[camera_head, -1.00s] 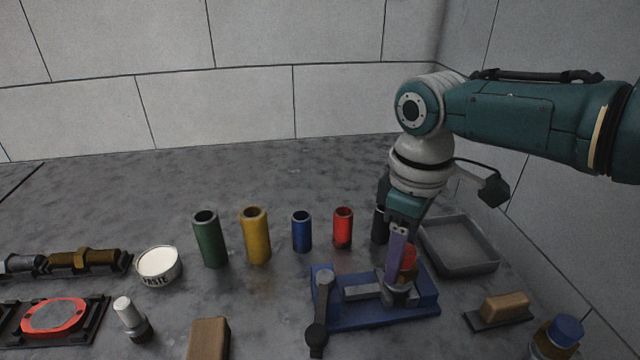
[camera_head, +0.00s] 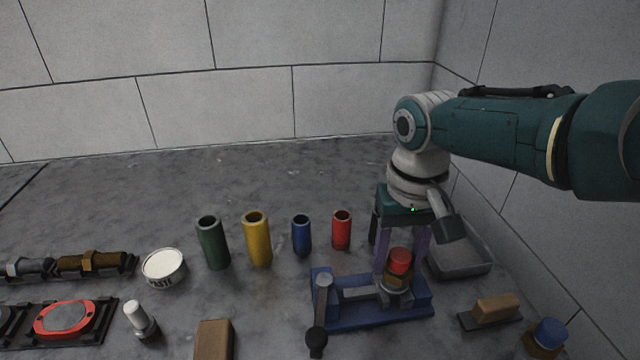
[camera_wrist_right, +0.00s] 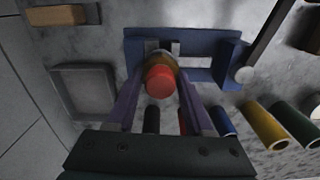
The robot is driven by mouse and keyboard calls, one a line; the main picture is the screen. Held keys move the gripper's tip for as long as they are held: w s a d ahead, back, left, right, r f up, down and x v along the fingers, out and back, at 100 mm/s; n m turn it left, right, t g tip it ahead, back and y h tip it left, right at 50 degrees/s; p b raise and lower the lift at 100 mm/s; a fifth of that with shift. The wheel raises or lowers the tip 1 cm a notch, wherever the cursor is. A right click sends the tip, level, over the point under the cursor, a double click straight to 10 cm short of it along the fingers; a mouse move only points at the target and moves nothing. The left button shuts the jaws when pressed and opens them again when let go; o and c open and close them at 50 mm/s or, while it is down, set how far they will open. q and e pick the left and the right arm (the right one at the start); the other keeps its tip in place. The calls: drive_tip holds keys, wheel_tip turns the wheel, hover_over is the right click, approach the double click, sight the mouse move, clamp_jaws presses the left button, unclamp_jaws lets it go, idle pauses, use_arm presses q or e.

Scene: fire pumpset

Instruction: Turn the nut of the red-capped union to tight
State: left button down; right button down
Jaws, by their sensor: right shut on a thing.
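The red-capped union stands upright in a blue vise (camera_head: 350,318), its red cap (camera_head: 400,261) on top and its brass-coloured nut (camera_head: 397,284) below. My right gripper (camera_head: 401,276) comes down from above with one purple finger on each side of the union, shut on the nut. In the right wrist view the red cap (camera_wrist_right: 160,82) sits between the two fingers and hides much of the nut. The blue vise (camera_wrist_right: 215,75) also shows there, beyond the fingertips. My left gripper is not in view.
A grey tray (camera_head: 462,262) lies behind the vise, partly hidden by my right arm. Red (camera_head: 341,230), blue (camera_head: 302,236), yellow (camera_head: 257,240) and green (camera_head: 212,243) cylinders stand to the left. A brush-like block (camera_head: 495,306) and a blue-capped fitting (camera_head: 549,335) are at the right.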

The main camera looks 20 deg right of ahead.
drive_tip(key=shift+m, duration=1.1)
drive_tip(key=shift+c, duration=1.4)
unclamp_jaws()
wheel_tip(320, 180, up, 9)
drive_tip(key=p, duration=0.6)
drive_tip(key=shift+f, duration=0.1)
drive_tip(key=shift+r+p, duration=0.4)
drive_tip(key=shift+r, duration=0.2)
